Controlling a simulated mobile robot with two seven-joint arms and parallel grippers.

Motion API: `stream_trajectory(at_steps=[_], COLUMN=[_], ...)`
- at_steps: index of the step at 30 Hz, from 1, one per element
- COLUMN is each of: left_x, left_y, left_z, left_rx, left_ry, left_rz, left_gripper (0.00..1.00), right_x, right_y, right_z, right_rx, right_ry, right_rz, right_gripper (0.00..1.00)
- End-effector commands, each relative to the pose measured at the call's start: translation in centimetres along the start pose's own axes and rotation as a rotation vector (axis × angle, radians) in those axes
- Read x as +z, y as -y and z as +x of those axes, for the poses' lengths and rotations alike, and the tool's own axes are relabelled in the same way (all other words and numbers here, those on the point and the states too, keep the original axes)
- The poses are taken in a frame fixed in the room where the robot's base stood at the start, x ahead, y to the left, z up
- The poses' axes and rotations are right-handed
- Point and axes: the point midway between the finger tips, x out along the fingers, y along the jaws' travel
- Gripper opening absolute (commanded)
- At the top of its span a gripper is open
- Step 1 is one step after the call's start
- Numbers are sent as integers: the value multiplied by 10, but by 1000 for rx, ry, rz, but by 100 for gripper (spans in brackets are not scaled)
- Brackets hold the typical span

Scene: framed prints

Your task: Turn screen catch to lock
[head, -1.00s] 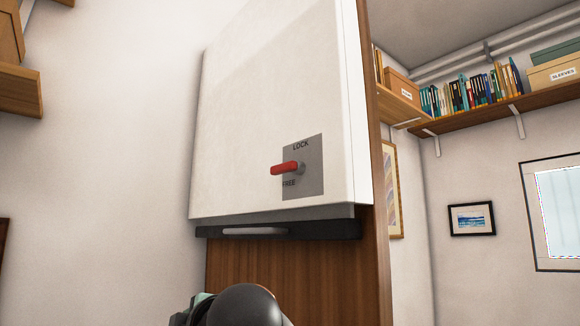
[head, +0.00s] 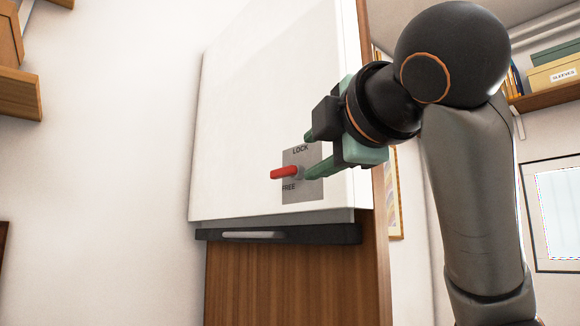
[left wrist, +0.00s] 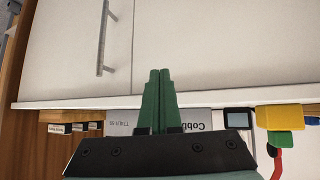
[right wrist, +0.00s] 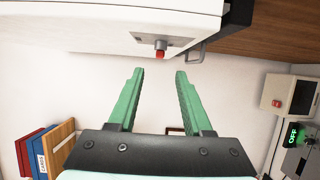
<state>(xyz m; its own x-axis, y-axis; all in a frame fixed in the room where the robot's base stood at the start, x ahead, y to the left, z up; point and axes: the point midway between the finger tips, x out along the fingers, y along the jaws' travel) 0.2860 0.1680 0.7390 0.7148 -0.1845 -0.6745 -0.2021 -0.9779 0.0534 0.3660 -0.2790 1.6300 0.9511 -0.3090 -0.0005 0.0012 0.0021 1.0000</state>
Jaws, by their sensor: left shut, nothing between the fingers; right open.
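The screen catch is a red lever (head: 284,173) on a grey plate (head: 310,188) at the lower right of a white panel (head: 255,110). The lever points left, between the word LOCK above and the word FREE below. My right gripper (head: 308,155) is open and empty in front of the plate, one finger near LOCK, the other near the lever's pivot. I cannot tell whether that finger touches. In the right wrist view the lever's red end (right wrist: 160,54) shows just beyond the gap between the open fingers (right wrist: 160,72). My left gripper (left wrist: 160,72) is shut and empty.
A dark bar with a light handle (head: 255,235) runs under the panel, above wood (head: 290,280). A framed window or print (head: 560,210) hangs at right. In the left wrist view are a pale cabinet handle (left wrist: 104,38) and a yellow block (left wrist: 280,116).

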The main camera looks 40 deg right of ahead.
Motion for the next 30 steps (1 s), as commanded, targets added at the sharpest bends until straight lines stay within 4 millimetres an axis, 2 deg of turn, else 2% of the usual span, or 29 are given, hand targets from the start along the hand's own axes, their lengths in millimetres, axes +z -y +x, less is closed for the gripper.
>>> stream_trajectory(at_steps=[3,9,15,21,30], left_x=[-9,-18,-25,-28,-28], left_y=[-1,-1,-2,-2,-2], left_z=[-8,-16,-23,-25,-25], left_rx=[0,0,0,0,0], left_ry=[0,0,0,-1,-1], left_rz=[0,0,0,0,0], left_gripper=[0,0,0,0,0], right_x=[-1,1,1,1,0], right_y=[-2,-2,-1,0,0], right_z=[14,58,93,110,113], right_rx=[-5,-5,-3,-1,1], right_ry=[-1,3,3,2,0], right_rz=[0,2,2,2,3], right_gripper=[50,50,50,50,50])
